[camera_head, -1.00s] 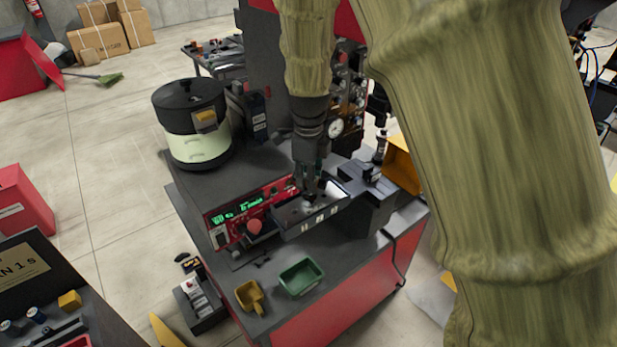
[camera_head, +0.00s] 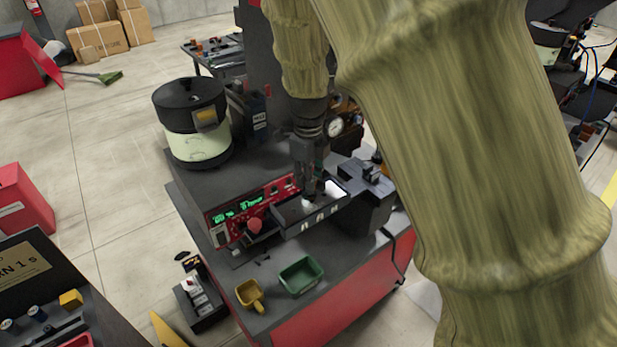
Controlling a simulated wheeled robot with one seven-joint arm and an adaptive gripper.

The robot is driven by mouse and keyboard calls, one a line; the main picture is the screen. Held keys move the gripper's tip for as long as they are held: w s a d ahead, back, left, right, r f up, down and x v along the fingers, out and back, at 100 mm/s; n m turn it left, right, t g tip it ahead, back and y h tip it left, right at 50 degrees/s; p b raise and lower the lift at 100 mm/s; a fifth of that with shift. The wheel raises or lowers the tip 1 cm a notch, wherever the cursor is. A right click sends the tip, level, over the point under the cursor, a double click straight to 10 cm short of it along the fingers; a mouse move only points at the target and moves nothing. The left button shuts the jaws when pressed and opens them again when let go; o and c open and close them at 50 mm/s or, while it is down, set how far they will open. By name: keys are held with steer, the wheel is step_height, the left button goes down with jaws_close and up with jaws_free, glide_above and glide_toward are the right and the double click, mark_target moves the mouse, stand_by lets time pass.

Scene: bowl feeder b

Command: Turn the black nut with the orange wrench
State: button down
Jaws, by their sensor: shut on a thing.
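My gripper (camera_head: 308,190) points down over the black tray (camera_head: 323,215) at the front of the machine. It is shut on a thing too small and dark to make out. Its fingertips are low over the tray, beside a bright white patch; whether they touch the tray I cannot tell. I cannot make out the orange wrench or the black nut in the head view. The area right behind the gripper is hidden by it.
A red control panel (camera_head: 232,214) with green digits and a red knob (camera_head: 254,225) are left of the tray. A dark block (camera_head: 362,207) stands right. A green bin (camera_head: 301,277) and yellow scoop (camera_head: 249,294) lie in front. A lidded bowl feeder (camera_head: 195,125) stands behind left.

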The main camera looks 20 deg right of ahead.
steer(key=shift+d, duration=0.1)
stand_by(0.5)
steer(key=shift+n, duration=0.6)
steer(key=shift+r, duration=0.15)
steer(key=shift+a+r, duration=0.2)
steer(key=shift+r, duration=2.3)
steer(key=shift+f, duration=0.1)
